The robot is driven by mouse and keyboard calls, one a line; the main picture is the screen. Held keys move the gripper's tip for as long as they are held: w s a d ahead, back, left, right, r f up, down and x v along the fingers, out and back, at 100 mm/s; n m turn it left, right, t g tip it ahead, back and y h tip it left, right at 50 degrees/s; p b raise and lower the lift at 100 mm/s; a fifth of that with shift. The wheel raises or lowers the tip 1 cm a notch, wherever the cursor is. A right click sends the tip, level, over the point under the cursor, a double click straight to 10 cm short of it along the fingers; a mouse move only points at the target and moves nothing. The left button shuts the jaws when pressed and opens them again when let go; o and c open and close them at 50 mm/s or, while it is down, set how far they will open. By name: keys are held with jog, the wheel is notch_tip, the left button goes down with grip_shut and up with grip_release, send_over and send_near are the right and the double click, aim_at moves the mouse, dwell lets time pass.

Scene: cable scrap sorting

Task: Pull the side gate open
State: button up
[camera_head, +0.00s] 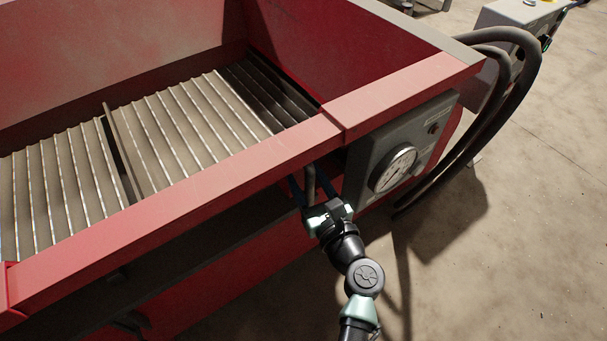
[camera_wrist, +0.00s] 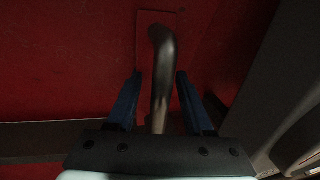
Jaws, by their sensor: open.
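A dark metal bar handle (camera_wrist: 162,75) stands out from a plate on a red panel (camera_wrist: 70,60) in the wrist view. I take this panel to be the side gate; its edges are hard to make out. My gripper (camera_wrist: 159,82) is open, with one blue finger on each side of the handle and visible gaps between. In the head view my gripper (camera_head: 311,186) reaches in below the red rim, and a short grey piece of the handle (camera_head: 311,178) shows between its fingers. The rim hides most of the gate there.
The red trough (camera_head: 200,170) has a ribbed conveyor bed (camera_head: 165,130) inside. A grey box with a dial gauge (camera_head: 394,168) hangs close to the right of my gripper. Thick black hoses (camera_head: 500,105) curve behind it. Bare floor (camera_head: 540,220) lies to the right.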

grip_shut()
dwell(0.3)
dwell(1.2)
